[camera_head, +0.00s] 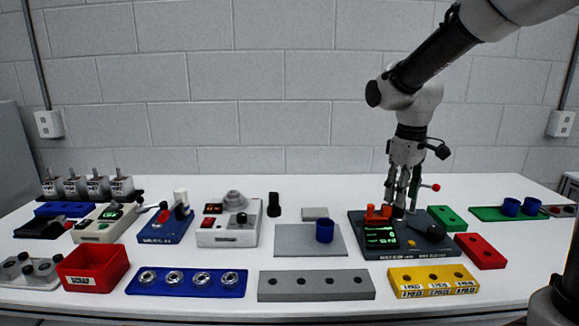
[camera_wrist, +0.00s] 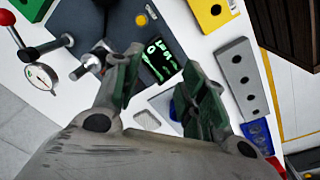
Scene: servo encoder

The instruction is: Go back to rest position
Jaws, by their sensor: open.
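My gripper (camera_head: 405,190) points down over the dark device with a green-lit display (camera_head: 381,236) at the right of the table. In the wrist view my gripper (camera_wrist: 165,80) is open, with its two dark green fingers spread and nothing between them. The lit display (camera_wrist: 162,57) shows just beyond the fingers. From the head view I cannot tell whether the fingertips touch the device.
A red-knobbed lever (camera_head: 430,187) and a green block (camera_head: 447,218) are close to the gripper's right. A grey plate with a blue cup (camera_head: 324,230) lies to its left. A yellow block (camera_head: 433,281) and a grey holed block (camera_head: 316,286) lie in front. The space above the table is mostly free.

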